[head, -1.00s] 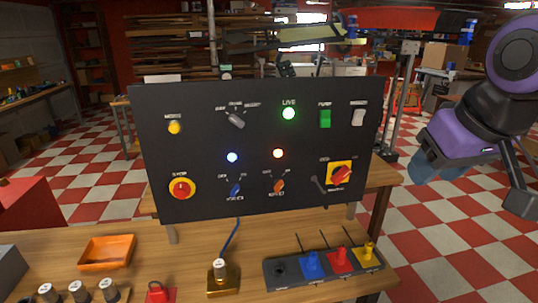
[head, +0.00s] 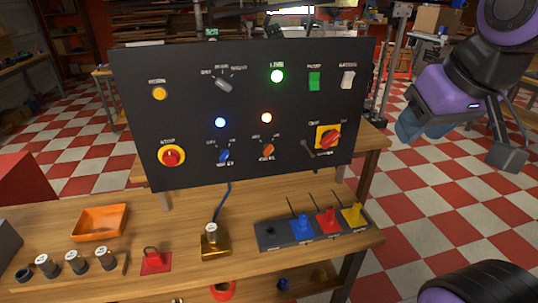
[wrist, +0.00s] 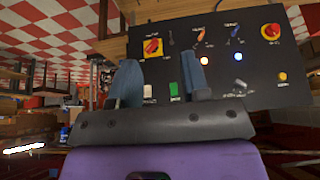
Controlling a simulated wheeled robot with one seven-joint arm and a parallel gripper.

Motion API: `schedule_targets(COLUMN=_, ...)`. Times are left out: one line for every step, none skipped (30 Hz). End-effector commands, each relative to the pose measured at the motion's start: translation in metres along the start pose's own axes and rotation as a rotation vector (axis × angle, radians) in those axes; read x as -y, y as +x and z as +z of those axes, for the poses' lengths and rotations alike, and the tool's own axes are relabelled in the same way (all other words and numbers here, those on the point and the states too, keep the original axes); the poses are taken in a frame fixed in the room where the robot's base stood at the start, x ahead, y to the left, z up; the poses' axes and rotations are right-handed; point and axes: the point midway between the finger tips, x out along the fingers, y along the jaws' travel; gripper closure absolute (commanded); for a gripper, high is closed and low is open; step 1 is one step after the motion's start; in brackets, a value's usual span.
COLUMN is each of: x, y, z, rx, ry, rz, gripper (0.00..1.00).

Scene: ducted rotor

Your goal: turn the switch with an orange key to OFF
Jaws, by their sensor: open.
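The switch with the orange key (head: 266,150) is in the lower middle of the upright black panel (head: 190,130). Its key looks tilted up to the right, but the marks are too small to read surely. An orange lamp (head: 266,117) above it is lit. In the wrist view, where the panel appears upside down, the orange key (wrist: 201,37) shows beyond the fingers. My gripper (head: 410,125) is right of the panel in the head view, well apart from the switch. In the wrist view my gripper (wrist: 161,80) has its two blue fingers apart, with nothing between them.
A blue key switch (head: 224,156) is left of the orange one, and a red-yellow rotary switch (head: 328,138) right of it. A red stop button (head: 172,156) is at lower left.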

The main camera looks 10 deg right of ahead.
Motion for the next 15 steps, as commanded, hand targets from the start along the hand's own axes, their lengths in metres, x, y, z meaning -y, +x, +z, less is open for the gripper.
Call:
schedule_targets(x=0.0, y=0.0, z=0.0, rx=0.0, ry=0.0, rz=0.0, gripper=0.57)
schedule_targets(x=0.0, y=0.0, z=0.0, rx=0.0, ry=0.0, rz=0.0, gripper=0.57)
schedule_targets(x=0.0, y=0.0, z=0.0, rx=0.0, ry=0.0, rz=0.0, gripper=0.53)
schedule_targets(x=0.0, y=0.0, z=0.0, rx=0.0, ry=0.0, rz=0.0, gripper=0.46)
schedule_targets(x=0.0, y=0.001, z=-0.001, rx=-0.001, ry=0.002, rz=0.0, gripper=0.39)
schedule_targets(x=0.001, y=0.003, z=-0.003, rx=-0.003, ry=0.006, rz=0.001, gripper=0.32)
schedule_targets(x=0.001, y=0.004, z=-0.005, rx=-0.005, ry=0.01, rz=0.002, gripper=0.32)
schedule_targets(x=0.002, y=0.007, z=-0.009, rx=-0.011, ry=0.017, rz=0.004, gripper=0.32)
schedule_targets(x=0.004, y=0.012, z=-0.015, rx=-0.019, ry=0.03, rz=0.006, gripper=0.32)
schedule_targets(x=0.006, y=0.017, z=-0.02, rx=-0.028, ry=0.04, rz=0.007, gripper=0.32)
schedule_targets(x=0.007, y=0.022, z=-0.026, rx=-0.038, ry=0.054, rz=0.008, gripper=0.32)
schedule_targets(x=0.01, y=0.03, z=-0.035, rx=-0.054, ry=0.075, rz=0.008, gripper=0.32)
schedule_targets(x=0.013, y=0.037, z=-0.043, rx=-0.067, ry=0.091, rz=0.008, gripper=0.32)
schedule_targets(x=0.015, y=0.045, z=-0.051, rx=-0.082, ry=0.11, rz=0.007, gripper=0.32)
schedule_targets(x=0.019, y=0.055, z=-0.06, rx=-0.101, ry=0.134, rz=0.003, gripper=0.32)
